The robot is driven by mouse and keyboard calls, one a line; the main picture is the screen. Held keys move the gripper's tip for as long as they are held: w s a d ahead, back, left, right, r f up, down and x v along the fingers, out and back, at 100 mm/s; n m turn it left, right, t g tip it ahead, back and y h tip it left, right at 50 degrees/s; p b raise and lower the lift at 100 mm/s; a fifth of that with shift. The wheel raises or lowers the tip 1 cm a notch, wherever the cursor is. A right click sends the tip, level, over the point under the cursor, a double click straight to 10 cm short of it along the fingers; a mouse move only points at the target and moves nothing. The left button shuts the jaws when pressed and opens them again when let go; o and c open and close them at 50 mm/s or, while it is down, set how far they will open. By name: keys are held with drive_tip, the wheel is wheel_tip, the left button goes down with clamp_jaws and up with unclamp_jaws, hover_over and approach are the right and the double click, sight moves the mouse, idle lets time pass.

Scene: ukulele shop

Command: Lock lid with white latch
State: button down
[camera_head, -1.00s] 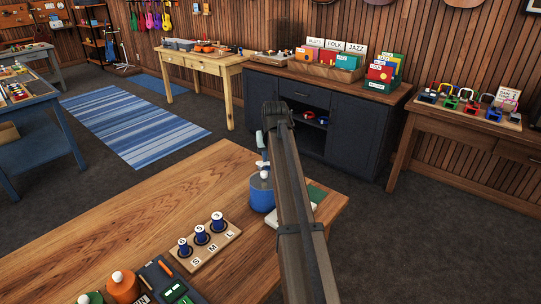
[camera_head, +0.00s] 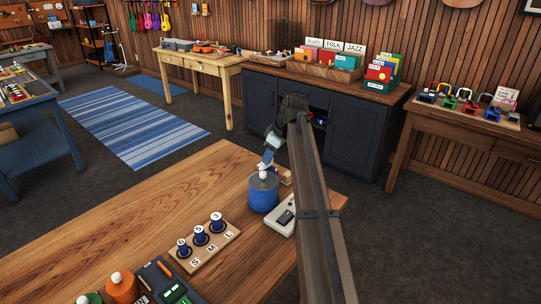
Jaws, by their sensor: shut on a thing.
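A blue canister (camera_head: 263,198) with a greyish lid (camera_head: 262,180) stands upright near the far right edge of the wooden table. A small white rounded part (camera_head: 264,174), seemingly the latch, shows on top of the lid. My gripper (camera_head: 267,166) is tilted, with its fingers right at this white part. It appears shut on the white part, though the fingertips are small and partly hidden. I cannot tell whether the latch is locked.
A white device (camera_head: 282,220) lies right of the canister, partly behind my arm. An orange canister (camera_head: 122,288) and a dark tray (camera_head: 165,284) sit nearer. The table's left middle is clear.

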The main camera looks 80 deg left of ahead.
drive_tip(key=n+h, duration=0.1)
drive_tip(key=n, duration=0.1)
drive_tip(key=n+h, duration=0.1)
drive_tip(key=n, duration=0.2)
drive_tip(key=shift+w+a+g, duration=0.1)
drive_tip(key=shift+a+g, duration=0.05)
drive_tip(key=shift+g, duration=0.25)
idle(0.3)
drive_tip(key=c, duration=0.8)
unclamp_jaws()
drive_tip(key=shift+r, duration=0.1)
drive_tip(key=v, duration=1.3)
drive_tip(key=shift+r, duration=0.35)
